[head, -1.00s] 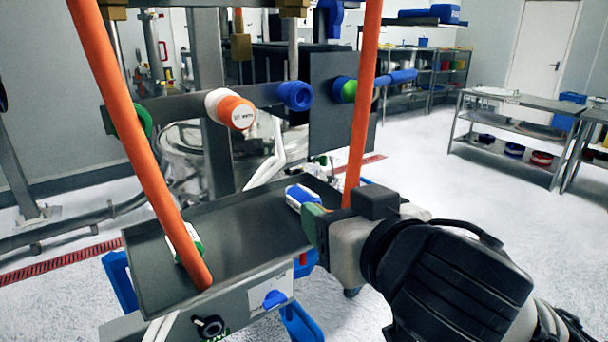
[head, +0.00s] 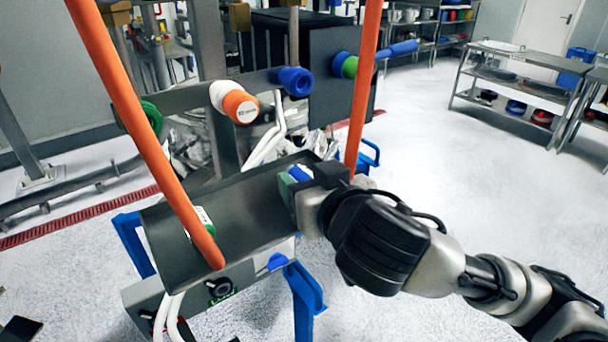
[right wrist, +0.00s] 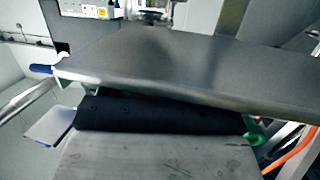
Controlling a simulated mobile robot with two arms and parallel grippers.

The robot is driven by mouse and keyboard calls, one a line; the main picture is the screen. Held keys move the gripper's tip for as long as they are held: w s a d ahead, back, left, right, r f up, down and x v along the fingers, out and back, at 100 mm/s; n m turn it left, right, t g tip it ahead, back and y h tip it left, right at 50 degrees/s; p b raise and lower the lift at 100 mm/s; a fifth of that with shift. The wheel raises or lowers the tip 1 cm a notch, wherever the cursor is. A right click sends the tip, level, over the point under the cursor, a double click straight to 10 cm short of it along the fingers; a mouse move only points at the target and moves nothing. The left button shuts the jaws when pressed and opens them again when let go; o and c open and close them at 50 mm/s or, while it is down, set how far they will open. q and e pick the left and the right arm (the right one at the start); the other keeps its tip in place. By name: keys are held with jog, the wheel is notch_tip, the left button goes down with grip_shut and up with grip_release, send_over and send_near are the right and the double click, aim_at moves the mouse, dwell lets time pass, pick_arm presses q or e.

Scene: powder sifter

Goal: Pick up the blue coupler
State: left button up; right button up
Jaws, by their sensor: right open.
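The blue coupler (head: 299,172), a white cylinder with a blue band, lies at the right end of the grey tray (head: 240,215) in the head view. My right gripper (head: 291,187) is open and right at the coupler, hiding much of it. I cannot tell whether the fingers are around it or only beside it. The right wrist view shows a broad grey plate and a dark bar close up; I cannot make out the coupler there. My left gripper is not in view.
A green and white coupler (head: 205,219) lies at the tray's left side, partly behind a slanted orange bar (head: 140,130). Another orange bar (head: 364,85) stands near my right gripper. Above the tray, an orange and white coupler (head: 235,102) and a blue one (head: 295,82) sit on a rail.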

jog(key=c, duration=1)
jog(key=shift+r, duration=0.1)
